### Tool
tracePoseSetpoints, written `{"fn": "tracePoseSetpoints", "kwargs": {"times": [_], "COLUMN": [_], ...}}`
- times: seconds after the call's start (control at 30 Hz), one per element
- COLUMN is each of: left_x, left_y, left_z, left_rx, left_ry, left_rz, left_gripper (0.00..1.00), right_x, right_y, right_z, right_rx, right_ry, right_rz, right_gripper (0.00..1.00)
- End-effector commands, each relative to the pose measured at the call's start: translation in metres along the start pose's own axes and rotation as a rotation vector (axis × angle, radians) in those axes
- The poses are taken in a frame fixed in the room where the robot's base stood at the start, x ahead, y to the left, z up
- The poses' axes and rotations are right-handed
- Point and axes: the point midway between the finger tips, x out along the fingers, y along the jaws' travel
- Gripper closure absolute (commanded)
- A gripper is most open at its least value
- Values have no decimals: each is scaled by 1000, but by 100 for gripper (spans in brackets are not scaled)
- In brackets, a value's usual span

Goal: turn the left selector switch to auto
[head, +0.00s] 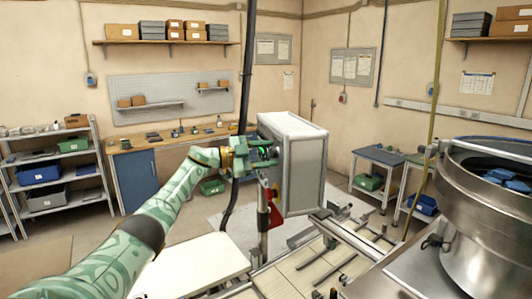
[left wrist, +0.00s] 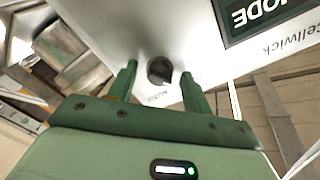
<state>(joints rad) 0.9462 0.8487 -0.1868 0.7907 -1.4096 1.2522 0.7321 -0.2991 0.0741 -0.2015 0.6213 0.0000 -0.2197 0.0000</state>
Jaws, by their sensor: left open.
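A white-grey control box (head: 304,160) stands on a post in the middle of the head view, its switch face turned to my left gripper (head: 268,155). In the left wrist view the box's light panel (left wrist: 205,50) shows a dark round selector knob (left wrist: 160,70). My left gripper (left wrist: 160,76) is open, its green fingers on either side of the knob. I cannot tell whether they touch it. Small upside-down lettering, seemingly AUTO, lies close to the knob. The knob's pointer direction is unclear. My right gripper is not in view.
A dark plate reading MODE (left wrist: 262,14) is on the panel. A red part (head: 275,214) hangs by the post below the box. A large metal bowl (head: 485,220) stands at the right, and a pale table top (head: 195,265) lies below my left arm.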

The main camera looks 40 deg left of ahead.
Motion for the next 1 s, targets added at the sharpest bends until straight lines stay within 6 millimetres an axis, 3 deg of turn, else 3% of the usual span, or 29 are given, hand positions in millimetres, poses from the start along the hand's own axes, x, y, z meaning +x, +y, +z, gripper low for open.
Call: {"fn": "tracePoseSetpoints", "kwargs": {"times": [0.17,0.3,0.33,0.67,1.0], "left_x": [0,0,0,0,0], "left_y": [0,0,0,1,2], "left_z": [0,0,0,0,2], "left_rx": [0,0,0,32,243], "left_ry": [0,0,0,1,0], "left_rz": [0,0,0,0,1], "left_gripper": [53,92,95,95,95], "right_x": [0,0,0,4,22], "right_y": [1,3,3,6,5], "right_z": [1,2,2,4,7], "right_rx": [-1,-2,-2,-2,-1], "right_ry": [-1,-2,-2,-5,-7], "right_rz": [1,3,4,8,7], "right_gripper": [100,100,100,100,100]}}
